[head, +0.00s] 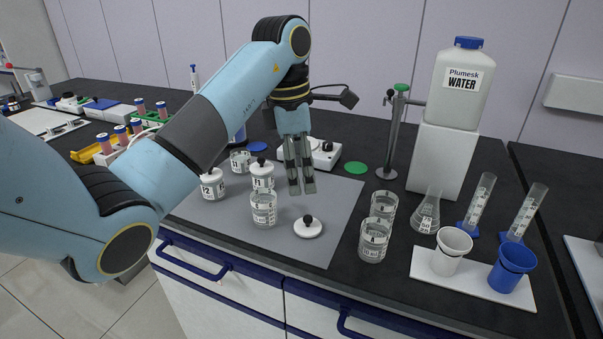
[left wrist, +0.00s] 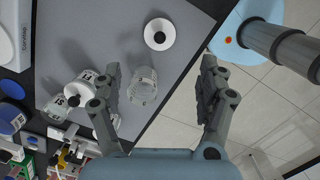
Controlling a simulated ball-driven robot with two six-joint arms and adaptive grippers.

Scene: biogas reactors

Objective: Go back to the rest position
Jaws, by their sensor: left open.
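My left gripper (head: 301,190) hangs from the left arm, pointing down above the grey mat (head: 330,205). It is open and empty; in the left wrist view its fingers (left wrist: 160,75) stand apart. A glass beaker (head: 264,212) stands on the mat, and in the left wrist view the beaker (left wrist: 144,87) shows between the fingers. A white lid with a black knob (head: 308,229) lies flat on the mat, right of the beaker. Two white labelled jars with black knobs, one nearer the left (head: 212,186) and one behind the beaker (head: 262,174), stand on the mat. My right gripper is out of view.
Two beakers (head: 373,240), a flask (head: 426,213) and measuring cylinders (head: 479,203) stand right of the mat. A white tray (head: 487,287) holds two cups. A water canister (head: 460,85) stands behind on a white block (head: 442,160). Tube racks (head: 108,155) are at left.

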